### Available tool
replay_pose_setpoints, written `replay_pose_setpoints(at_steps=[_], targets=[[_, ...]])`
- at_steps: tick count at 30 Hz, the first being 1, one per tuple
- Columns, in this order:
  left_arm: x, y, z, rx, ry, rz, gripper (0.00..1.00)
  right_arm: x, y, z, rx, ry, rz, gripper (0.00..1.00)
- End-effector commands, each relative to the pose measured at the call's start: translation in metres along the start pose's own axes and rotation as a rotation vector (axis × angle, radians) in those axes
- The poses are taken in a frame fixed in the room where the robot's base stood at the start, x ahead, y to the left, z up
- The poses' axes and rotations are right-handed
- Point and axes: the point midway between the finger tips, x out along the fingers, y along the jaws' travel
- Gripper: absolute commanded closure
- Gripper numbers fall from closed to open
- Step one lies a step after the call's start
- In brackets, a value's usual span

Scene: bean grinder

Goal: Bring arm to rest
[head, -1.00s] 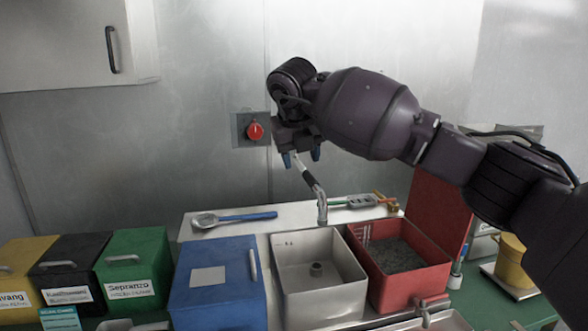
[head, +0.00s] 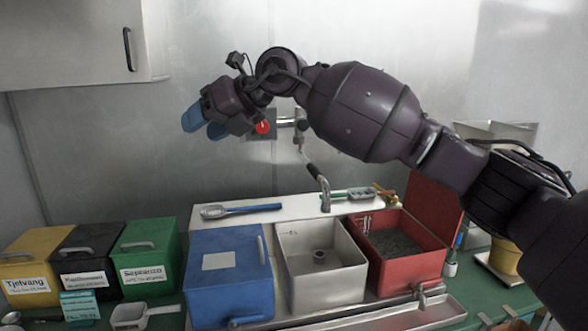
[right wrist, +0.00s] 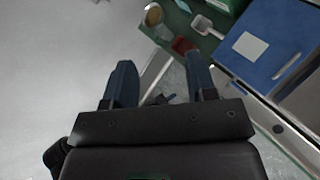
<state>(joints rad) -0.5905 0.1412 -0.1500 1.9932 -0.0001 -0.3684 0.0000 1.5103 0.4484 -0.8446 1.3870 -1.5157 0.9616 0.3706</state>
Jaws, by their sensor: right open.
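My right arm reaches in from the right in the head view, raised above the counter. My right gripper (head: 206,125) points left, with blue fingertips apart and nothing between them. It is in the air in front of the metal wall, left of the red knob (head: 263,127). In the right wrist view the two fingers of my right gripper (right wrist: 160,85) are spread, with only the floor and counter edge far beyond. My left gripper is not in view.
Below stand a blue bin (head: 228,275), a grey bin (head: 325,285) and a red bin (head: 405,265) with dark grains. Yellow, black and green boxes (head: 150,255) stand at left. A blue-handled spoon (head: 243,209) lies on the rear ledge. A white cabinet (head: 70,45) hangs upper left.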

Motion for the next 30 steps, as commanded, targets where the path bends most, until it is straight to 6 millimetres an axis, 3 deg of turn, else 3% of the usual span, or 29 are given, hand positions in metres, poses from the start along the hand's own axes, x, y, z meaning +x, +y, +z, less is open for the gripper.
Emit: replay_pose_setpoints(at_steps=[3, 5, 8, 11, 20, 26, 30], targets=[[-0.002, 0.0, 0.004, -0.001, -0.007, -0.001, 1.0, 0.0, 0.033, -0.002, 0.093, -0.135, 0.274, 0.48], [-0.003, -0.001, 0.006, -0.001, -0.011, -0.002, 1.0, -0.005, 0.043, -0.002, 0.167, -0.213, 0.404, 0.48], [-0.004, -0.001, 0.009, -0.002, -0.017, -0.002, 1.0, -0.019, 0.044, -0.003, 0.322, -0.35, 0.586, 0.48], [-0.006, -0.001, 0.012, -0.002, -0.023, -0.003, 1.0, -0.034, 0.031, -0.007, 0.489, -0.476, 0.716, 0.48], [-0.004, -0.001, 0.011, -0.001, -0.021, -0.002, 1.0, -0.068, -0.058, -0.051, 1.02, -0.792, 0.909, 0.48], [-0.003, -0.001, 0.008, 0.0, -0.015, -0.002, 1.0, -0.078, -0.128, -0.109, 1.368, -0.957, 0.933, 0.48], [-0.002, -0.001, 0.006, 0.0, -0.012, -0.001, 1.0, -0.082, -0.173, -0.163, 1.601, -1.054, 0.921, 0.48]])
